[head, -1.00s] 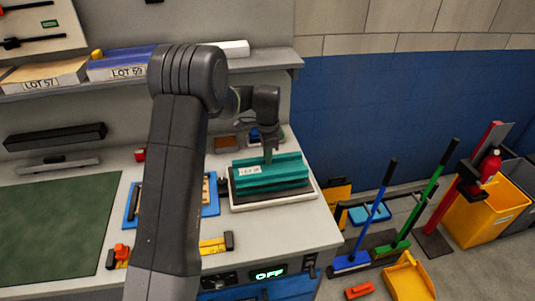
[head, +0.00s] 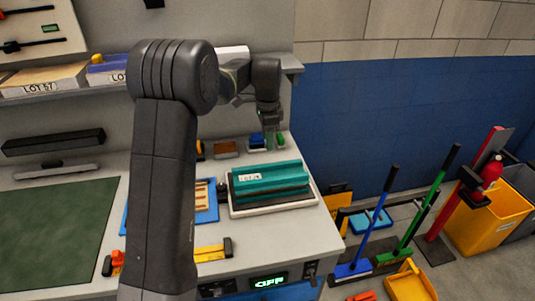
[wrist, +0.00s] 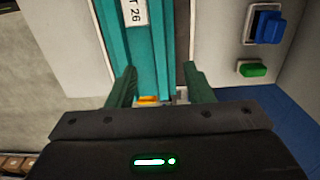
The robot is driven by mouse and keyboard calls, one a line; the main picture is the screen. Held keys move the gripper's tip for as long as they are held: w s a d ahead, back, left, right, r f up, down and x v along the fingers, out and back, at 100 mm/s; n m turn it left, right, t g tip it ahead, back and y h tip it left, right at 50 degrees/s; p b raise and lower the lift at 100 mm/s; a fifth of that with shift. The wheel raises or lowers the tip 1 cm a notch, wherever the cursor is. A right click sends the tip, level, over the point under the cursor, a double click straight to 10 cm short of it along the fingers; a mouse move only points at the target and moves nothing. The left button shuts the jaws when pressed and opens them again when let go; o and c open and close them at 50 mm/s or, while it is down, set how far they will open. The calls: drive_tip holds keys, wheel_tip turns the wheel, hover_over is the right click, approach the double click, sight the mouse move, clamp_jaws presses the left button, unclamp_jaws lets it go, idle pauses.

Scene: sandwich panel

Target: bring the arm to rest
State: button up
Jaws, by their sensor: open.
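My gripper (head: 270,142) is at the back right of the bench in the head view, raised behind and above a teal ribbed block (head: 268,177). The block carries a white label and lies on a dark layer in a white tray (head: 274,210). In the wrist view my gripper (wrist: 160,88) is open, its two green fingers spread apart with nothing held between them. The teal block (wrist: 145,55) shows beyond the fingers, with part of its label in sight. Much of the bench's middle is hidden behind my arm.
A green mat (head: 55,235) lies at the left. A blue tray (head: 205,203) stands beside the white tray. Small blue and green items (head: 257,139) sit at the back. Brooms (head: 375,215) and a yellow bin (head: 480,212) stand on the floor at the right.

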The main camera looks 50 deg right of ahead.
wheel_tip(320, 180, up, 5)
hover_over(267, 165)
drive_tip(key=shift+d+f, duration=0.1)
drive_tip(key=shift+f, duration=0.1)
drive_tip(key=shift+f, duration=0.1)
wheel_tip(267, 165, down, 14)
drive_tip(key=shift+r+p, duration=0.25)
drive_tip(key=shift+p, duration=0.65)
drive_tip(key=shift+r, duration=0.1)
